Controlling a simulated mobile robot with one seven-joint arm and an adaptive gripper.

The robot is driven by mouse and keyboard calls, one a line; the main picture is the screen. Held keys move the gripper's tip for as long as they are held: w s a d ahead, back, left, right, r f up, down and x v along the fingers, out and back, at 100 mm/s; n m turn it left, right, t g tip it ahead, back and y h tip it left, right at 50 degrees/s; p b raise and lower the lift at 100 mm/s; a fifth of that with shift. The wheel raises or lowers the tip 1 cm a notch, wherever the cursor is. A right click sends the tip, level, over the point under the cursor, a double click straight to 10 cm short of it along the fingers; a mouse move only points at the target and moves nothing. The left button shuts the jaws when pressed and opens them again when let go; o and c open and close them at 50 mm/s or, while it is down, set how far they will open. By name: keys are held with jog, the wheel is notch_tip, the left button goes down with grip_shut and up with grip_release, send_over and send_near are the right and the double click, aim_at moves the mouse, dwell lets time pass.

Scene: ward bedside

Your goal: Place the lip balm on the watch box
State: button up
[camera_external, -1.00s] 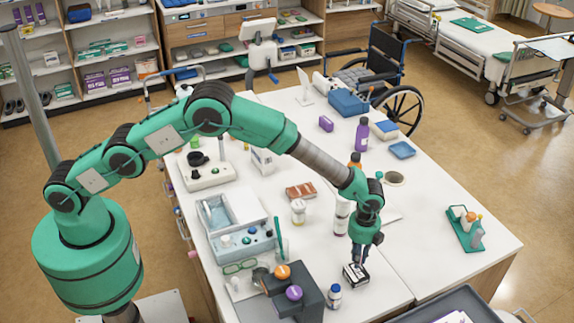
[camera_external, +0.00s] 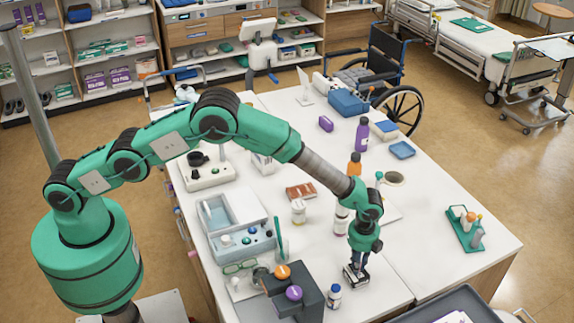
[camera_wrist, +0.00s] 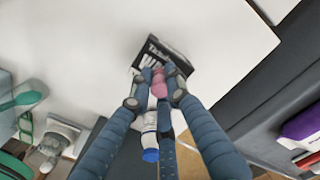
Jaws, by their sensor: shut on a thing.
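The watch box (camera_external: 356,277) is a small black box with white lettering, near the front edge of the white table in the external view. It also shows at the upper middle of the wrist view (camera_wrist: 170,50). My gripper (camera_external: 357,263) points down directly over the box. In the wrist view its fingers (camera_wrist: 157,84) are shut on a small pink piece, which I take to be the lip balm (camera_wrist: 159,82). The pink piece overlaps the box's lower edge in that view. I cannot tell whether it touches the box. The external view hides the lip balm.
A white bottle with a blue cap (camera_external: 333,297) stands just left of the box. A dark grey stand with orange and purple knobs (camera_external: 296,300) is farther left. A dark tray (camera_external: 455,306) is at the lower right. The table right of the gripper (camera_external: 425,240) is clear.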

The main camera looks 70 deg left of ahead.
jog(key=shift+f, duration=0.15)
jog(key=o, duration=0.8)
jog(key=shift+o, duration=0.2)
notch_tip(320, 180, up, 12)
jog(key=shift+r, duration=0.2)
dwell(0.7)
